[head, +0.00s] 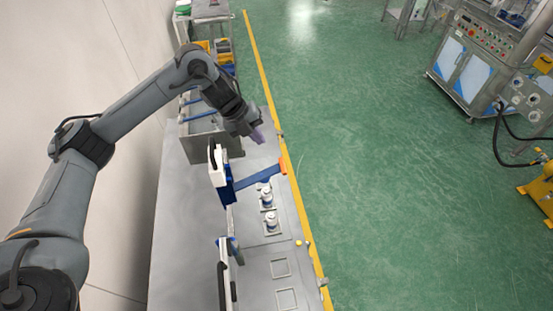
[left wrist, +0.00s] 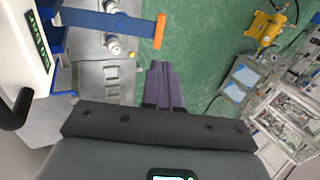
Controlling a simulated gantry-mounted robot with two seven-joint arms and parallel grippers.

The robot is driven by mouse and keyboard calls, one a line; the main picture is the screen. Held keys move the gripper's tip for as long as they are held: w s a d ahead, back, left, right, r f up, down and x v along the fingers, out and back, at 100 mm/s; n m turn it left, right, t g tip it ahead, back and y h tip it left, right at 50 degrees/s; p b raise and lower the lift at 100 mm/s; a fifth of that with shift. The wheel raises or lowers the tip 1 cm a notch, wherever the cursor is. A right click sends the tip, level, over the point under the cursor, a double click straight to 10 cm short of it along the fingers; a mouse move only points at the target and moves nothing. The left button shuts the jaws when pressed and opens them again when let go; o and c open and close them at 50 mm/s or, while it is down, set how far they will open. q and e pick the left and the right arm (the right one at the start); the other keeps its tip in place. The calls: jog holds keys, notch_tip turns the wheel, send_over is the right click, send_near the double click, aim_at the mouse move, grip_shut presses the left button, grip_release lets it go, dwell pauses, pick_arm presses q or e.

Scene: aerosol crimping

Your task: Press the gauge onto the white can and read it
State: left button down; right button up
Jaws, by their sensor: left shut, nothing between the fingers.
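Two small white-topped cans stand on the bench fixture in the head view, one nearer (head: 271,219) and one farther (head: 266,193). In the left wrist view one can (left wrist: 113,45) shows beside a blue bar with an orange end. A white device with a green display (left wrist: 37,45) is at the left of that view; I cannot tell whether it is the gauge. My left gripper (head: 259,136) is above the bench, beyond the blue bar and apart from the cans. Its purple fingers (left wrist: 163,88) are shut and empty. My right gripper is not in view.
The blue bar (head: 258,178) with its orange end reaches across the bench near the cans. A grey metal box (head: 212,146) stands behind the white device. Empty square recesses (head: 280,267) lie nearer on the bench. Green floor (head: 390,170) is open to the right.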

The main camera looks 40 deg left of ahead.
pick_arm(q)
jog(key=p, duration=0.2)
send_near(282, 165)
jog(key=x, duration=0.7)
jog(key=shift+r, duration=0.1)
dwell(0.4)
